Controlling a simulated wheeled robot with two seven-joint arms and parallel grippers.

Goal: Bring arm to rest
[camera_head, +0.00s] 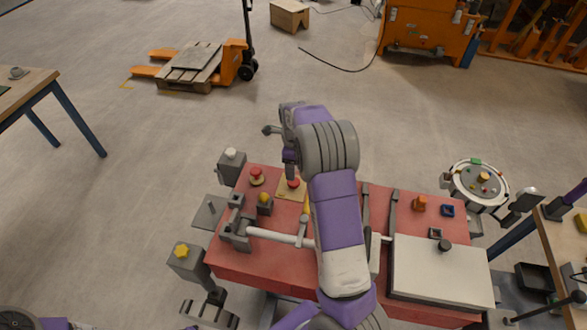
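One of my arms, purple and grey and apparently the right one, rises from the bottom and reaches over the red-topped bench (275,262). Its gripper (290,165) points down near the bench's back edge, just above a red button (293,183) on a tan plate. I cannot tell whether it touches the button. The fingers are small and partly hidden by the wrist, so their opening is unclear. A bit of purple and grey at the bottom left corner seems to be my other arm; its gripper is out of view.
The bench carries another red button (257,175), a yellow knob (264,198), a white bar (270,236) and a pale lidded box (440,270). Grey posts stand at its left.

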